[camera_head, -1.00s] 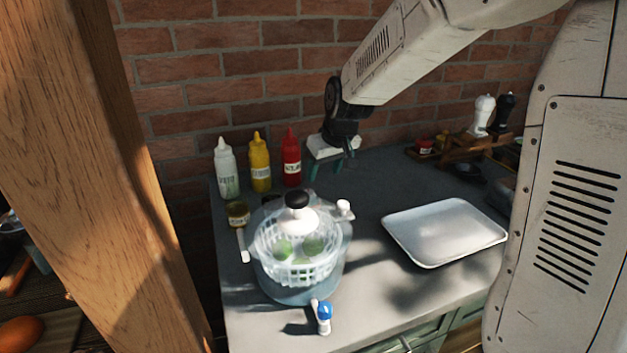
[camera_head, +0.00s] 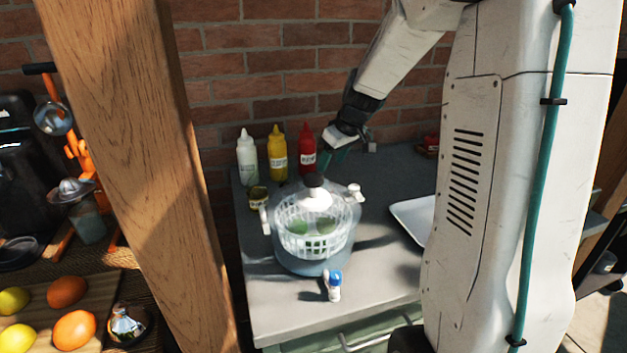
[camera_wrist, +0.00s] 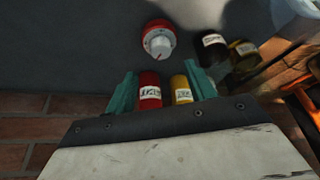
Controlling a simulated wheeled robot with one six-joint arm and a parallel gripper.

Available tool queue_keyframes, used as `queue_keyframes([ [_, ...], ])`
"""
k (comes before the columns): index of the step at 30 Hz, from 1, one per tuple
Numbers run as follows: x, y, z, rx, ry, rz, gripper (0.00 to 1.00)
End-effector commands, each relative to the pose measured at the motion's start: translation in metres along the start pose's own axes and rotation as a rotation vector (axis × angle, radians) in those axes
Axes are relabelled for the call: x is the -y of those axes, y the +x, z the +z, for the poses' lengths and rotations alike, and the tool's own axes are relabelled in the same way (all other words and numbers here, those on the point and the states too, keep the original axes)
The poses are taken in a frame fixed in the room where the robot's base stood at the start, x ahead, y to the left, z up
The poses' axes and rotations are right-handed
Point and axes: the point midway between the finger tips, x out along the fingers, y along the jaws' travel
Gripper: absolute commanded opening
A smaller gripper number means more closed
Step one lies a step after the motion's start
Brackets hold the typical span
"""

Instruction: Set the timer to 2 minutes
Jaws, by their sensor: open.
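In the wrist view, a round timer (camera_wrist: 158,42) with a red rim and a white knob stands on the grey table, beyond my fingertips. I cannot make out its setting. I cannot find it in the head view, where my gripper and the salad spinner cover part of that area. My gripper (camera_head: 334,160) is over the back of the table, right of the red bottle and behind the spinner. In the wrist view my gripper (camera_wrist: 163,84) has its two green fingers apart with nothing held. The timer is apart from the fingers.
A red bottle (camera_head: 307,152), yellow bottle (camera_head: 277,157) and white bottle (camera_head: 247,160) stand by the brick wall. A clear salad spinner (camera_head: 315,245) stands in front. A blue-capped bottle (camera_head: 334,288) is near the front edge, and a white tray (camera_head: 408,216) lies at right.

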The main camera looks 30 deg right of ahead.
Motion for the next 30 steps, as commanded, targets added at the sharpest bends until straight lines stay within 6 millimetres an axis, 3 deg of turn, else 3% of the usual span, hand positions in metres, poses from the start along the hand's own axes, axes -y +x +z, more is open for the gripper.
queue_keyframes([
  [15,0.002,0.070,0.000,0.003,-0.008,-0.002,0.55],
  [26,0.001,0.077,0.000,0.001,-0.009,0.000,0.55],
  [30,0.001,0.077,0.000,0.001,-0.008,0.000,0.21],
])
